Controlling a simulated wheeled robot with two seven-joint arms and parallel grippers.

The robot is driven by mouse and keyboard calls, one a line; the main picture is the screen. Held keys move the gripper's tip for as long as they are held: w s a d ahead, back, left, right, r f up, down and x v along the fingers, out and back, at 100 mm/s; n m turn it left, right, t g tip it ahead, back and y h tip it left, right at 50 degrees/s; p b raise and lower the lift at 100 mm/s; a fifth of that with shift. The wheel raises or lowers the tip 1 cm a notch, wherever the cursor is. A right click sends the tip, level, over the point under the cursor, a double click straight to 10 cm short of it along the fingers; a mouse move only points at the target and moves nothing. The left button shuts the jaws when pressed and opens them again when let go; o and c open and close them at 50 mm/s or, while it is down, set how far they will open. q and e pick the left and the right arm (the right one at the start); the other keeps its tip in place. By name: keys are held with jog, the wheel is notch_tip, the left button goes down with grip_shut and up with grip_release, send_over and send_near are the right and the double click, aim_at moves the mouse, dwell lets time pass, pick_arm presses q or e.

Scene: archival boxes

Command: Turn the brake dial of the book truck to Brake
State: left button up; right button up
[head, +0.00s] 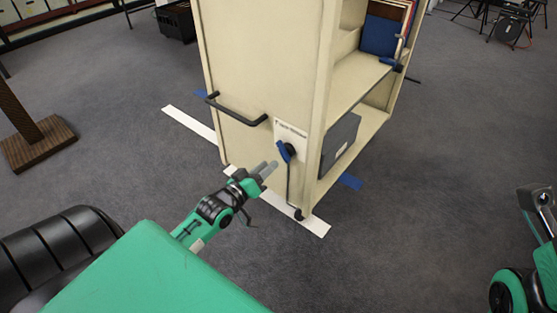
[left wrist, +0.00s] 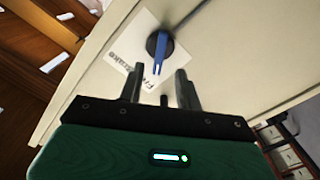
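The beige book truck (head: 240,90) stands ahead of me. Its brake dial (head: 284,150) is a blue lever on a dark round hub, low on the near end panel beside a white label. In the left wrist view, the dial (left wrist: 160,50) has its lever pointing toward my fingers, and the label (left wrist: 130,58) is partly readable, with "Brake" on it. My left gripper (head: 266,169) is open, just below and left of the dial. In the left wrist view, the lever's end appears between the two fingertips (left wrist: 159,72); I cannot tell whether they touch it.
A dark handle bar (head: 236,110) sticks out from the end panel, above and left of the dial. A grey box (head: 340,145) and books stand on the shelves. White tape (head: 190,124) and blue tape (head: 351,181) mark the carpet. Open carpet lies to the right.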

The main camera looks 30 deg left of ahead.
aim_at(281, 154)
pick_arm(q)
jog(key=shift+w+d+b, duration=0.15)
jog(key=shift+w+b, duration=0.4)
jog(key=shift+w, duration=1)
jog(key=shift+w+d+b, duration=0.1)
jog(key=shift+w+b, duration=0.45)
jog(key=shift+w, duration=0.95)
grip_shut()
